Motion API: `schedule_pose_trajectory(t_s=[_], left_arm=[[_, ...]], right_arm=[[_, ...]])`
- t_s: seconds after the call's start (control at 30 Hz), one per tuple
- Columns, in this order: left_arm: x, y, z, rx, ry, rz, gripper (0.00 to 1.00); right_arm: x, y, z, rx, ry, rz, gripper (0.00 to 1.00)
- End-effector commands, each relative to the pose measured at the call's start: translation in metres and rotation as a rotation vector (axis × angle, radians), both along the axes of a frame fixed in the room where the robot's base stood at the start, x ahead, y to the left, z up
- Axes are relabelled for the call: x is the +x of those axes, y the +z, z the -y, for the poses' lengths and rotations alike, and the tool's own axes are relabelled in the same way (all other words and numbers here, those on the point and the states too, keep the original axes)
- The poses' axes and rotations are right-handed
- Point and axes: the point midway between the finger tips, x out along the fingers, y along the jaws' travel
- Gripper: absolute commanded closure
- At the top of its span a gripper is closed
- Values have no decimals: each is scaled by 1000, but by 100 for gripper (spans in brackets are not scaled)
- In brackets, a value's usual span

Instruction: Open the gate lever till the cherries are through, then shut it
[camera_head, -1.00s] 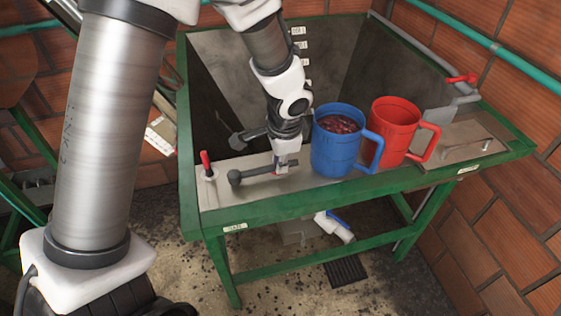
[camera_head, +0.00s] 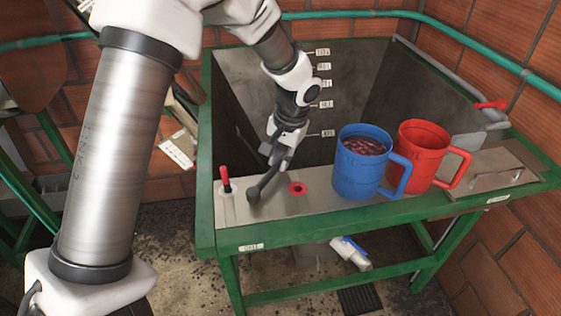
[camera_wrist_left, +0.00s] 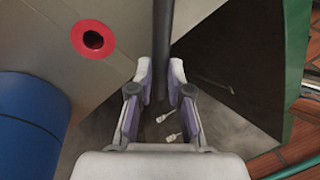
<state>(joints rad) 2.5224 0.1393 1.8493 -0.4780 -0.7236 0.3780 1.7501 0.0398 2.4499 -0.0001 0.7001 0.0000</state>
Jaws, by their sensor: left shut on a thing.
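My left gripper (camera_head: 279,160) is shut on a dark grey lever (camera_head: 264,186) with a round knob, above the steel top plate. In the left wrist view the lever's bar (camera_wrist_left: 163,45) passes between the fingers (camera_wrist_left: 161,85). I cannot tell whether the lever is joined to the plate. Right of it, a red ring with a dark hole (camera_head: 298,188) lies bare on the plate. Dark red cherries (camera_head: 364,146) fill the upper part of a blue mug (camera_head: 358,172). The hopper (camera_head: 400,95) behind shows grey walls with no cherries visible. My right gripper is not in view.
A red mug (camera_head: 420,155) stands beside the blue one. A small red-handled lever (camera_head: 225,179) stands at the plate's left end. The green frame (camera_head: 350,217) edges the table.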

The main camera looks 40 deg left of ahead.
Motion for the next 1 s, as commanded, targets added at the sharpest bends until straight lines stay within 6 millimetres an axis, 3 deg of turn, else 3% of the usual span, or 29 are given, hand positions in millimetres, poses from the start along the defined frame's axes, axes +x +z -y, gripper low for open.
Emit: schedule_pose_trajectory(t_s=[0.03, 0.4, 0.9, 0.93, 1.0], left_arm=[[-5, -9, -2, -5, 34, -19, 100], [-8, -8, -18, -4, 197, -20, 100], [-8, -8, -21, -4, 217, -19, 100], [-8, -8, -21, -4, 217, -19, 78], [-7, -8, -21, -3, 216, -17, 57]], right_arm=[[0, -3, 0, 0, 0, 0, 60], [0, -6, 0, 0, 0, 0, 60], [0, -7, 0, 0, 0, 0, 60], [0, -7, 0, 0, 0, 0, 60], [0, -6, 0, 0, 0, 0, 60]])
